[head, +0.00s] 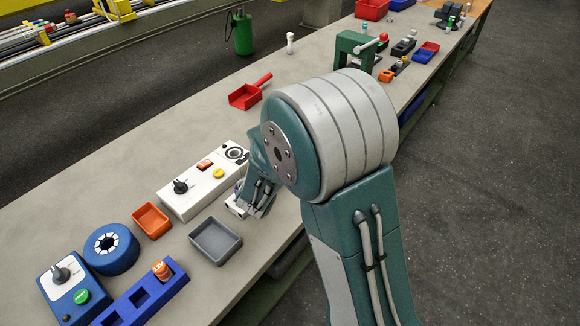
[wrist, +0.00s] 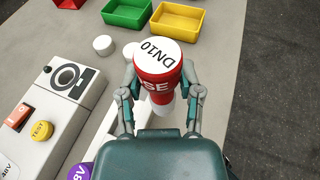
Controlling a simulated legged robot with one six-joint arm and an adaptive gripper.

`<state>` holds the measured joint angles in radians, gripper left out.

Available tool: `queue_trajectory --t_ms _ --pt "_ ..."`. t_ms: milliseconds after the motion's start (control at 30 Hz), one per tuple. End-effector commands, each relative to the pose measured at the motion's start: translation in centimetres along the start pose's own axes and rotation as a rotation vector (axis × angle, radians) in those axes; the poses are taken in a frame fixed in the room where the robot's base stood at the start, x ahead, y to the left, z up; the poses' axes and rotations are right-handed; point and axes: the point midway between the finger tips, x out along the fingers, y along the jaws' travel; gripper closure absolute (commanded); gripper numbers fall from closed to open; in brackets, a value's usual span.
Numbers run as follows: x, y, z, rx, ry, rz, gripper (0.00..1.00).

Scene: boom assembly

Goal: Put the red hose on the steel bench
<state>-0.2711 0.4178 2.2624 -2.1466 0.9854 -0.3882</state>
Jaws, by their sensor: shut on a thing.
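The red hose (wrist: 157,85) is a short red piece with a white round end marked DN10 and part of a white word on its side. In the wrist view my gripper (wrist: 158,94) is shut on it, one finger on each side. In the head view my gripper (head: 246,205) is low over the bench's near side, between the white control box and the grey tray; the hose cannot be made out there. A long pale grey bench (head: 185,125) lies beneath. I cannot tell whether the hose touches it.
A white control box (head: 203,180) stands close left of my gripper; a grey tray (head: 215,241) is nearer. Two white round pieces (wrist: 103,45) lie beyond the hose, before green (wrist: 127,13) and yellow (wrist: 177,17) trays. A purple-topped piece (wrist: 80,172) is close by. Bare bench shows at right.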

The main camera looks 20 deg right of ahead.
Motion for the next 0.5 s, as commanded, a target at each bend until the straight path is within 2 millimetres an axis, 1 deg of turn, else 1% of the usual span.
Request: queue_trajectory --t_ms 33,100,267,333,400,500 --pt "0.8 -0.4 -0.6 -0.001 0.000 -0.004 1.00" --pt "1.6 -0.7 -1.1 0.000 0.000 -0.002 1.00" --pt "2.7 -1.1 -1.9 0.001 -0.002 -0.001 1.00" --pt "3.5 -1.5 -2.6 0.000 0.000 -0.002 1.00" --pt "3.7 -1.3 -3.7 -0.001 0.000 0.000 1.00" --pt "4.0 -1.3 -4.8 0.000 -0.001 0.000 1.00"
